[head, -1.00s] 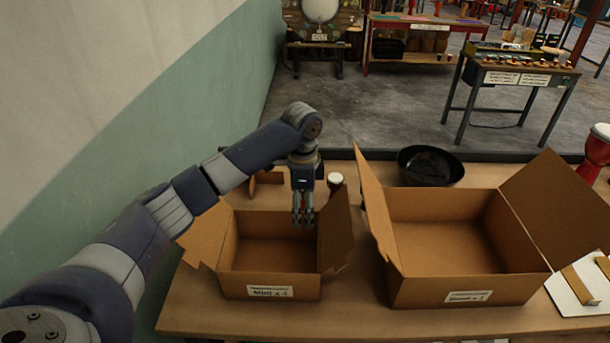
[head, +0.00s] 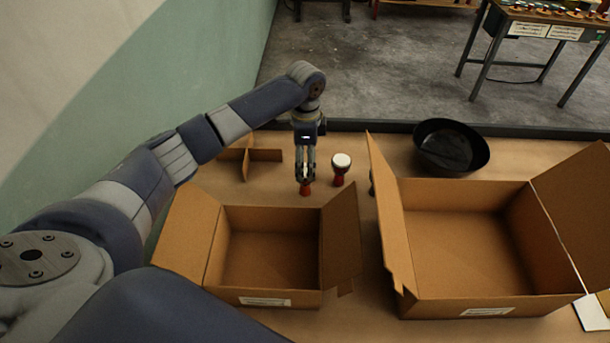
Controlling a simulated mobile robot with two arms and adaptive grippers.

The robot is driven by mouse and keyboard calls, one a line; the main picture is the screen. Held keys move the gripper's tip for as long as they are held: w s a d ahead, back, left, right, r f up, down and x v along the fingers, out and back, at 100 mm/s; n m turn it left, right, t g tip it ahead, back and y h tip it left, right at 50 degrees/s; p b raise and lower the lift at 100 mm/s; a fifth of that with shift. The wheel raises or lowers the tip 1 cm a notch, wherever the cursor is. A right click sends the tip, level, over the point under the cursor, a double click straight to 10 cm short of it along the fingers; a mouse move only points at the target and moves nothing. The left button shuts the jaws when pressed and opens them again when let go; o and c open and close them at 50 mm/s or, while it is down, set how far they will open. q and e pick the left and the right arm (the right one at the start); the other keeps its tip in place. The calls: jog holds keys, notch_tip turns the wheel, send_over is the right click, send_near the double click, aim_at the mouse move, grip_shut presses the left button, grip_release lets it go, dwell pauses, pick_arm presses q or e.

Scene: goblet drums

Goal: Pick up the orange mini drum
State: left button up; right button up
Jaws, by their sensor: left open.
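A small orange-red drum (head: 306,189) stands on the table behind the small box, partly hidden by my left gripper (head: 306,178). The gripper points down with its fingers open at the drum's upper part. Whether the fingers touch it I cannot tell. A second small drum, dark red with a white head (head: 341,168), stands upright just to the right of the gripper. My right gripper is not in view.
A small open cardboard box (head: 265,298) stands in front of the drums, its right flap (head: 341,240) close to them. A larger open box (head: 465,303) stands to the right. A black bowl (head: 451,148) and a cardboard divider (head: 248,156) are at the back.

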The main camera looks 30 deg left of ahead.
aim_at(305, 170)
pick_arm(q)
jog(key=shift+w+a+f+p, duration=0.15)
jog(key=shift+f+p, duration=0.1)
jog(key=shift+f, duration=0.75)
jog(key=shift+w+f+p, duration=0.1)
jog(key=shift+f+p, duration=0.15)
jog(key=shift+f, duration=0.8)
jog(key=shift+w+a+f+p, duration=0.15)
jog(key=shift+f+p, duration=0.1)
jog(key=shift+f, duration=0.75)
jog(key=c, duration=1.2)
